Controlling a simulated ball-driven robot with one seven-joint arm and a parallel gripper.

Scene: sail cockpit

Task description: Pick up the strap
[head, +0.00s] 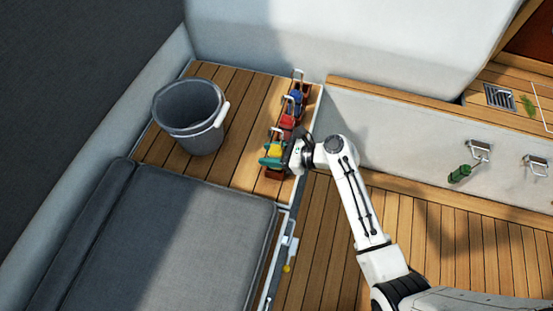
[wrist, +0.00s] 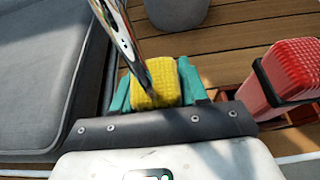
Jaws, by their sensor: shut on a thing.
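A yellow strap (head: 275,149), a ribbed bundle, is at the near end of a row on the wooden bench. In the wrist view the yellow strap (wrist: 160,82) sits between the teal fingers of my gripper (wrist: 153,88). A shiny metal handle (wrist: 120,38) rises from it. My gripper (head: 271,160) is shut on the strap from the right. The strap's underside is hidden, so I cannot tell whether it touches the holder below.
A red strap (head: 287,122) with a black band and a blue strap (head: 295,98) stand behind in the row. A grey bucket (head: 205,139) is on the bench to the left. A grey cushion (head: 190,235) lies in front. The slatted floor (head: 325,245) is clear.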

